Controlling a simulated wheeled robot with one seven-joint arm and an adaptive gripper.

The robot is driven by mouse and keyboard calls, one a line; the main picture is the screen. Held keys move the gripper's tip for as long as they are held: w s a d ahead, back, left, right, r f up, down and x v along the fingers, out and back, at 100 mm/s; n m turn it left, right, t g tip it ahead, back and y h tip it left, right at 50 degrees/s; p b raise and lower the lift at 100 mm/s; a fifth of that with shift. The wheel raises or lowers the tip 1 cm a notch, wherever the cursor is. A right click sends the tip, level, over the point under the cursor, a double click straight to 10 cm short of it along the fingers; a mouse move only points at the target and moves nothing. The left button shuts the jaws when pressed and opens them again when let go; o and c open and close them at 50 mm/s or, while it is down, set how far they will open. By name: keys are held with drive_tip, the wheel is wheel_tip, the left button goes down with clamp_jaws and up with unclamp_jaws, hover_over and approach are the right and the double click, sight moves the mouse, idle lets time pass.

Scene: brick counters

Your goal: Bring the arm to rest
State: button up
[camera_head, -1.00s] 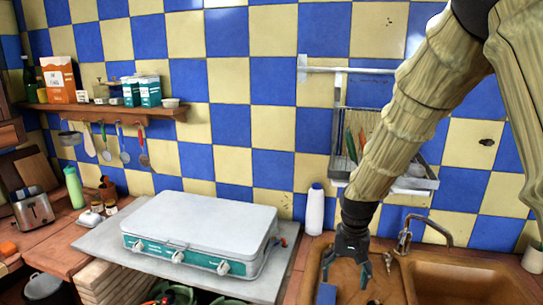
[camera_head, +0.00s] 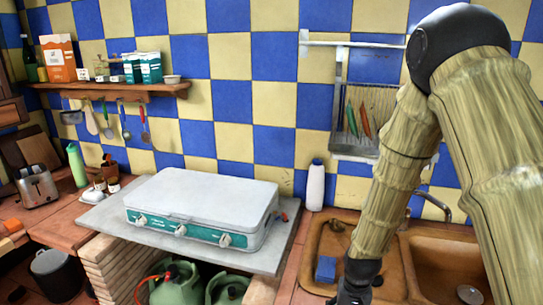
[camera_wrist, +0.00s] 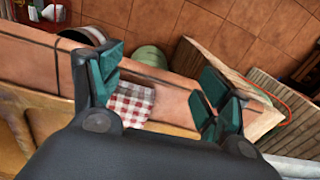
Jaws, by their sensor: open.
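My arm comes down from the upper right in the head view, in front of the sink area. My gripper (camera_wrist: 165,95) shows in the wrist view with its two teal-padded fingers spread apart and nothing between them. In the head view only the dark wrist end shows at the bottom edge, over the front of the brown sink (camera_head: 440,262); the fingertips are cut off there. Beyond the fingers in the wrist view are the counter edge, a red-and-white checked cloth (camera_wrist: 130,100) and the tiled floor (camera_wrist: 150,20).
A white camping stove (camera_head: 205,205) stands on a grey slab left of the sink. A white bottle (camera_head: 315,187) stands against the wall, and a blue sponge (camera_head: 325,269) lies by the sink. A dish rack (camera_head: 365,115) hangs on the wall. Green gas bottles (camera_head: 178,285) stand below the stove.

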drive_tip(key=s+d+f+n+b, duration=0.1)
drive_tip(key=s+f+b, duration=0.5)
drive_tip(key=s+f, duration=2.1)
drive_tip(key=shift+s+d+n, duration=0.4)
drive_tip(key=shift+s+d, duration=0.15)
drive_tip(key=shift+s, duration=0.35)
